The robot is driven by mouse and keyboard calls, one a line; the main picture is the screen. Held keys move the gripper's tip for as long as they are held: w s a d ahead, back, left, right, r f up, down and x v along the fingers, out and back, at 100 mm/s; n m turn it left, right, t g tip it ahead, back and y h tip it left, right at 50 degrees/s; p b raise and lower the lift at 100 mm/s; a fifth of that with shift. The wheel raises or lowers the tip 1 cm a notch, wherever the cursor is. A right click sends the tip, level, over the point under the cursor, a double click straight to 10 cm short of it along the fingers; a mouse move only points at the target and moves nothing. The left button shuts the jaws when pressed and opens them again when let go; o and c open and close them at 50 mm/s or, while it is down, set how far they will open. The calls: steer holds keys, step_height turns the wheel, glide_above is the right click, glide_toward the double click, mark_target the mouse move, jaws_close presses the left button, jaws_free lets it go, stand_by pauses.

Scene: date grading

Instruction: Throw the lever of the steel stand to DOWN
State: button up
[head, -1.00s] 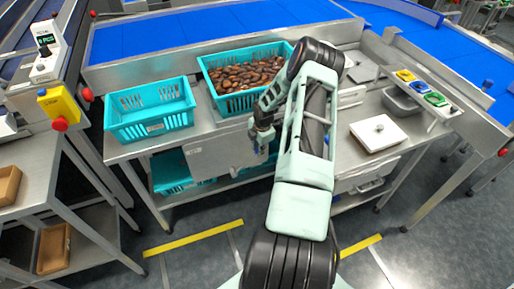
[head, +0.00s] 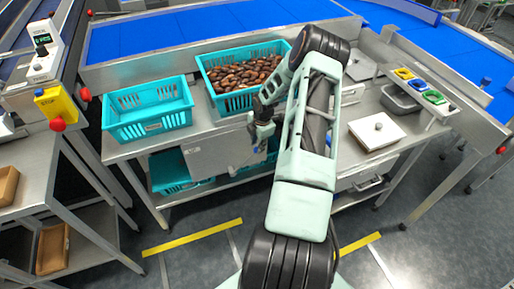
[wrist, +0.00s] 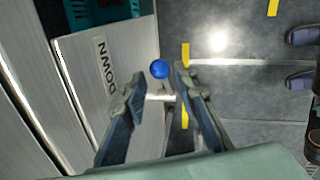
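The lever shows in the wrist view as a blue ball knob (wrist: 160,69) with a short pale shaft (wrist: 160,97). It stands out from the front panel (wrist: 120,85) of the steel stand, which bears the word DOWN (wrist: 105,65). My gripper (wrist: 154,84) is open, with one finger on each side of the lever. I cannot tell whether either finger touches it. In the head view my gripper (head: 257,146) hangs in front of the steel stand's panel (head: 212,157), and the lever is hard to make out there.
Two turquoise crates stand on the steel stand: an empty one (head: 150,128) and one filled with dates (head: 228,108). A white board with a knob (head: 362,136) lies to the right. Yellow floor tape (head: 192,237) marks the clear floor in front.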

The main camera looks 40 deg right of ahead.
step_height(320, 180, up, 9)
steer(key=s, duration=0.1)
steer(key=shift+s+a, duration=0.2)
steer(key=shift+s, duration=0.2)
